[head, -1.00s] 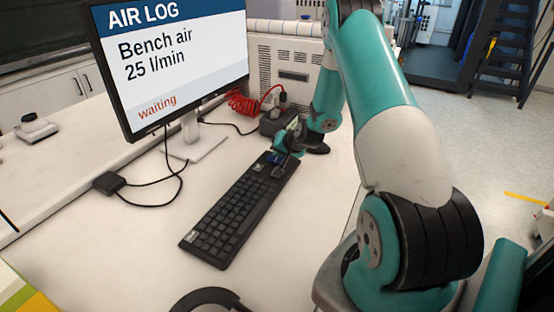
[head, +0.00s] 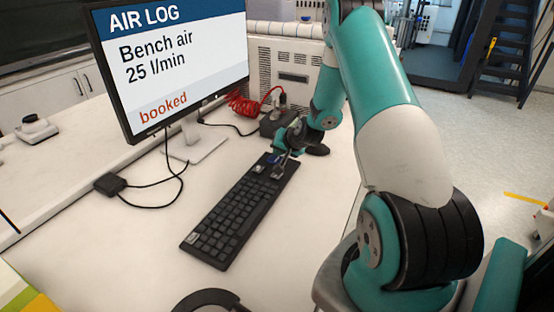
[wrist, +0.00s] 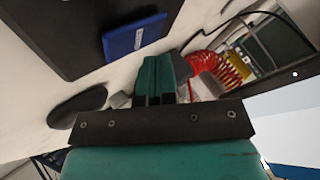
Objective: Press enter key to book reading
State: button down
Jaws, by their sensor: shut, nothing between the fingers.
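The black keyboard (head: 232,215) lies on the white bench, and its dark edge shows at upper left in the wrist view (wrist: 62,30). A blue key (wrist: 135,38), taken as the enter key, is on it; a bit of blue shows at the keyboard's far end in the head view (head: 272,159). My gripper (head: 279,172) is at that far end, its fingers shut and empty. In the wrist view the closed fingers (wrist: 160,64) appear just beside the blue key; contact is hard to judge. The monitor (head: 180,60) reads "AIR LOG, Bench air 25 l/min, booked".
A dark mouse (head: 318,150) lies right of the keyboard's far end. A red coiled hose (head: 243,103) and a vented cabinet (head: 290,75) stand behind. A black cable and small box (head: 109,184) lie left.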

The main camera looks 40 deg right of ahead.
aim_at(278, 159)
jog(key=shift+r+p, duration=1.6)
jog(key=shift+r, duration=0.95)
